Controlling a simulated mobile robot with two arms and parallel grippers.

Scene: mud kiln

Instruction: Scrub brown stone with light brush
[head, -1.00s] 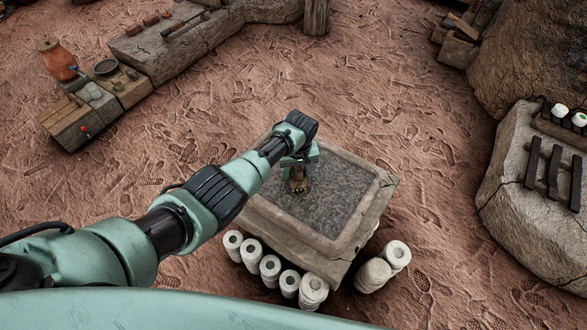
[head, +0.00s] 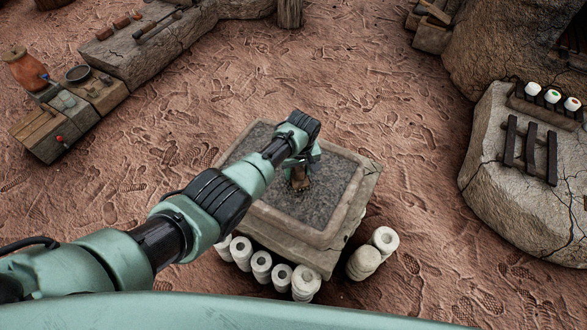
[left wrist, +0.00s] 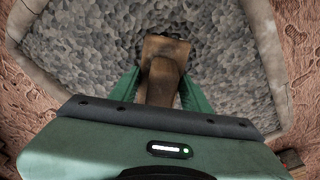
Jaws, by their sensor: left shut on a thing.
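My left gripper (head: 300,164) is over the grey gravel-like bed of a square stone basin (head: 346,222). It is shut on a brown wooden thing that looks like a brush (head: 301,182), with a block-shaped head and a narrower handle. In the left wrist view the brush (left wrist: 163,50) sticks out between the green fingers, over the gravel. Whether its head touches the gravel I cannot tell. No brown stone can be picked out for certain. My right gripper is not in view.
Several pale hollow cylinders (head: 262,266) stand along the basin's near side. A rock slab (head: 490,150) at the right bears a dark rack (head: 530,150) and white pots (head: 553,96). Low ledges at upper left hold an orange jug (head: 24,70) and a dark bowl (head: 78,73). Sandy ground between is clear.

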